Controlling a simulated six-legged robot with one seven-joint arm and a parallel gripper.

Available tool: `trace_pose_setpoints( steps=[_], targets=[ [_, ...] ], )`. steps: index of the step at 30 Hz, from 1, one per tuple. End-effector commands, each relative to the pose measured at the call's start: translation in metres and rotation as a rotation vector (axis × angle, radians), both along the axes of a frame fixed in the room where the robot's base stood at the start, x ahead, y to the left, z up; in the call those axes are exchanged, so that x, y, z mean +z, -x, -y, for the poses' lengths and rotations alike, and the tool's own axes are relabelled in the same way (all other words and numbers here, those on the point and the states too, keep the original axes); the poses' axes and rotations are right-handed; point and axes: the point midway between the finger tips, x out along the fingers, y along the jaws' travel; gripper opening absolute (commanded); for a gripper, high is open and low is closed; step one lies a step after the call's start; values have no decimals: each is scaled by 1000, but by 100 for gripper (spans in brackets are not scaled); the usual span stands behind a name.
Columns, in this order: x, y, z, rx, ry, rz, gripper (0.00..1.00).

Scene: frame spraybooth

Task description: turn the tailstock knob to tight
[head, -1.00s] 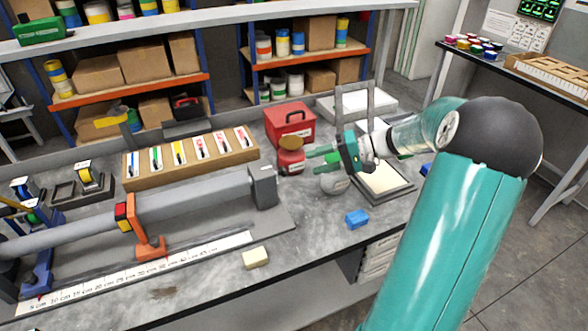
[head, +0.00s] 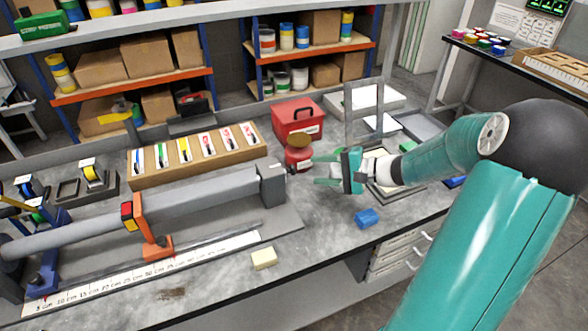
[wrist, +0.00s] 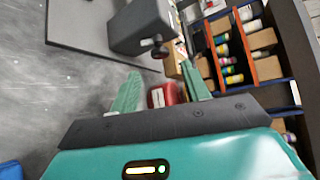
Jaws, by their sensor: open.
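The tailstock (head: 271,186) is a grey block at the right end of the long grey bar on the bench. It also shows at the top of the wrist view (wrist: 140,28). Its small dark knob (wrist: 160,51) sticks out from the block on a short stem, ahead of my fingers. In the head view I cannot make the knob out clearly. My gripper (head: 316,170) has green fingers and points left toward the tailstock's end face, a short gap away.
A red jar with a brown lid (head: 298,155) stands close behind my fingers. A red toolbox (head: 298,122) is behind it. A blue block (head: 367,218) and a cream block (head: 263,258) lie on the bench in front.

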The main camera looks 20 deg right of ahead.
Motion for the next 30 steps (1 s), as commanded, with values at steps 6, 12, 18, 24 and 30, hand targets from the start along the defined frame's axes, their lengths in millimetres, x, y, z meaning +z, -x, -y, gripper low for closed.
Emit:
trace_pose_setpoints(
  steps=[6, 12, 18, 24, 30],
  targets=[
    [-12, -29, -32, 4, -1, 1, 47],
    [-20, -49, -53, 1, 0, 1, 47],
    [-23, -57, -60, -2, 1, 1, 47],
    [-23, -57, -60, -2, 2, 1, 47],
    [-23, -57, -60, -2, 2, 1, 11]
  ],
)
